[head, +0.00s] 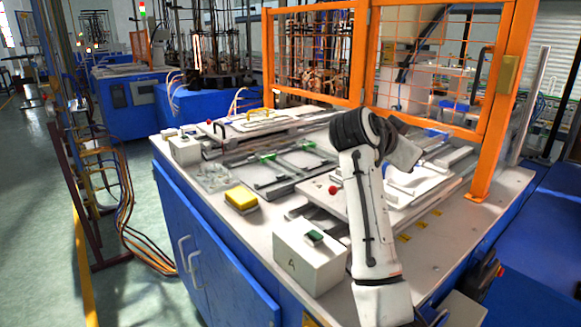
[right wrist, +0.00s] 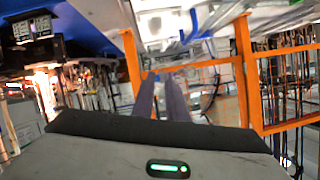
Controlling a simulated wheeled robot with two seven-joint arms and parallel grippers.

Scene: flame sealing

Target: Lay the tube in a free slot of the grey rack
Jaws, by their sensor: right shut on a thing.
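My right gripper (right wrist: 160,98) shows in the right wrist view as two dark fingers, close together, pointing at the background. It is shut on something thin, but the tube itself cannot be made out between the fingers. In the head view my right arm rises from the bottom right and bends away over the bench, and the fingers are hidden. I cannot identify the grey rack for certain. A small pale, glassy tray-like thing (head: 215,178) lies on the left part of the bench, and its slots are too small to tell. My left gripper is not in view.
The white-topped bench (head: 262,228) carries a yellow block (head: 241,197), a white box (head: 308,258) with a green top piece, and flat machine plates with green clips (head: 268,157). An orange mesh frame (head: 430,70) stands along the back and right. Bare bench shows around the yellow block.

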